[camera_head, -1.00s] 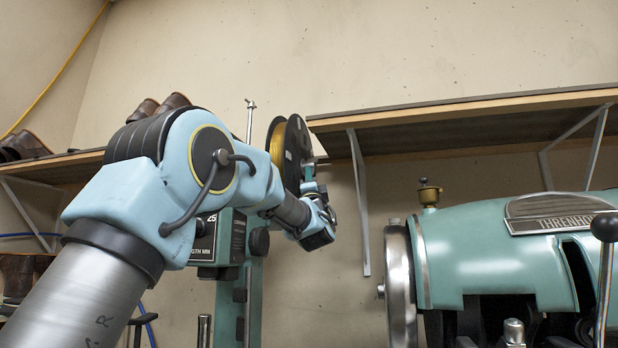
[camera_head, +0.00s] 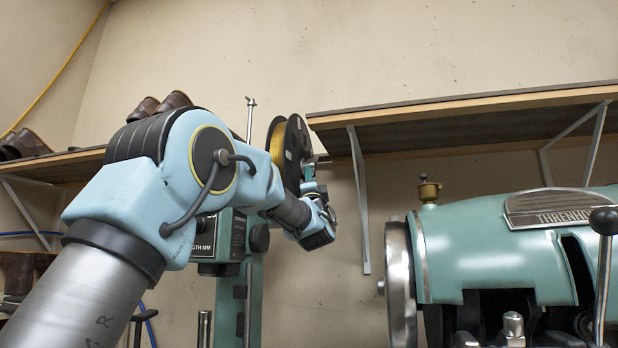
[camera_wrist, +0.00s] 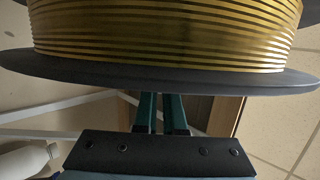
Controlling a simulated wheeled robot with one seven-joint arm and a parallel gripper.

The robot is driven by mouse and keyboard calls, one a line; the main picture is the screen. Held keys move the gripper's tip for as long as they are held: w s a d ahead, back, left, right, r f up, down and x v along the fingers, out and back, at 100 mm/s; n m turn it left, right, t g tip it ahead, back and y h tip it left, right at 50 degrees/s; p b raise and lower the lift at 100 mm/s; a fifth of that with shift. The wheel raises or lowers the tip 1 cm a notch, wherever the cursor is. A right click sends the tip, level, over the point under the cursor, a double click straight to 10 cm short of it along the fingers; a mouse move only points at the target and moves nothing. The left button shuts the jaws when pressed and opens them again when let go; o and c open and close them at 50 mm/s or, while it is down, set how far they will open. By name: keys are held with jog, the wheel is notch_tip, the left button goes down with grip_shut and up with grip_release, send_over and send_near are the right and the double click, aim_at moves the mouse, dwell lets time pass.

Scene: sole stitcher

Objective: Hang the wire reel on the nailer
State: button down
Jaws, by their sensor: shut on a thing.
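The wire reel (camera_head: 277,142) has black flanges and gold wire. In the head view it stands upright on edge, held up at the end of my arm. In the wrist view the reel (camera_wrist: 160,38) fills the top of the picture. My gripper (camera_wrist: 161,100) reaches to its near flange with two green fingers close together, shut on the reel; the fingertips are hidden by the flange. The green nailer (camera_head: 252,290) stands behind my arm, partly hidden by it. A thin metal rod (camera_head: 250,120) rises above it, left of the reel and apart from it in the picture.
A wall shelf (camera_head: 460,110) on brackets is close to the right of the reel. A left shelf (camera_head: 60,168) holds brown shoes (camera_head: 22,146). The large green machine (camera_head: 500,250) fills the lower right. The wall above the reel is clear.

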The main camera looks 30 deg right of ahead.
jog(key=shift+r, duration=0.2)
jog(key=c, duration=0.9)
grip_release()
jog(key=shift+f, duration=0.3)
jog(key=b+v, duration=0.5)
jog(key=v, duration=0.5)
jog(key=shift+s+a+f, duration=0.1)
jog(key=shift+s+f, duration=0.05)
jog(key=shift+s, duration=0.15)
